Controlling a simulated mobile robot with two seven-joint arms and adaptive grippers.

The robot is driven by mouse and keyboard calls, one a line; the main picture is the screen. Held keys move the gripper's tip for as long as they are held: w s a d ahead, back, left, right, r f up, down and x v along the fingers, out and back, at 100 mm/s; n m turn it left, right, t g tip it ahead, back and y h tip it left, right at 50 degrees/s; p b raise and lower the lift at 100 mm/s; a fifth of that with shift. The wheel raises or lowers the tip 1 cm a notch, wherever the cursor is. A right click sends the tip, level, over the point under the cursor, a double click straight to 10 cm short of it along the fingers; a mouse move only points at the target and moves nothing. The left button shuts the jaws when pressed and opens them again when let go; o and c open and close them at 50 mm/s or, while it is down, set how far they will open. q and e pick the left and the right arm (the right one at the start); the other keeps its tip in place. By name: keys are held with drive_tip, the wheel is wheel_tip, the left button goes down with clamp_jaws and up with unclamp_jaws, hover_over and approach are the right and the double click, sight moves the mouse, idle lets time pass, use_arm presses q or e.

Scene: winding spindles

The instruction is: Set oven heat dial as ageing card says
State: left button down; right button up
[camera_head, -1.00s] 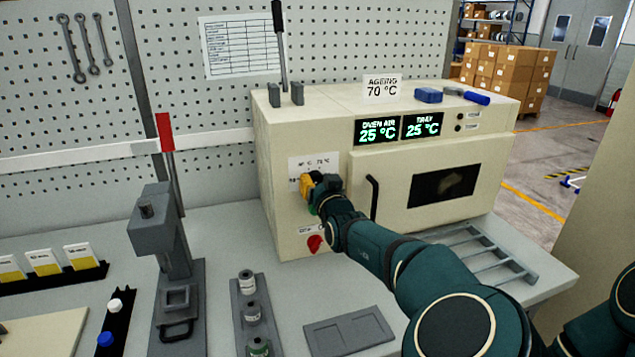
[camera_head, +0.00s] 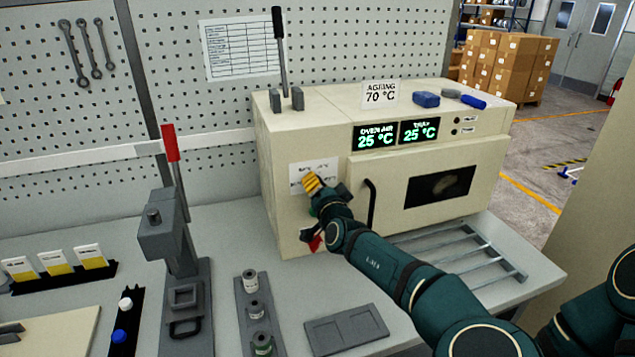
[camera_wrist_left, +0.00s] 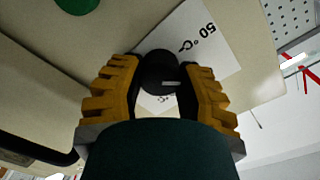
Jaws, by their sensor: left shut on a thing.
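The ageing card (camera_head: 381,94) stands on top of the beige oven (camera_head: 310,137) and reads "AGEING 70 °C". My left gripper (camera_head: 313,184) is at the left part of the oven front, over a white scale label (camera_head: 298,170). In the left wrist view, its yellow fingers are shut on the black round heat dial (camera_wrist_left: 160,72), which has a short white mark. The scale label (camera_wrist_left: 215,45) behind it shows "50 °C" upside down; its other figures are mostly covered. The gripper hides the dial in the head view. My right gripper is not in view.
The oven displays (camera_head: 398,133) both read 25 °C. A red knob (camera_head: 315,243) sits below my gripper, and the oven door handle (camera_head: 371,203) is close on its right. A press (camera_head: 168,240) and a spindle rack (camera_head: 242,300) stand to the left.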

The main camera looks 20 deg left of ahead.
sight(314, 144)
use_arm(q)
drive_tip(key=m, duration=0.3)
drive_tip(key=shift+r+m, duration=0.1)
drive_tip(key=shift+m, duration=0.3)
drive_tip(key=m, duration=0.3)
drive_tip(key=shift+m, duration=0.3)
drive_tip(key=m, duration=0.4)
drive_tip(key=shift+m+y, duration=0.3)
drive_tip(key=shift+m, duration=1.5)
drive_tip(key=c, duration=0.5)
unclamp_jaws()
wheel_tip(314, 144, up, 10)
drive_tip(key=shift+f, duration=0.1)
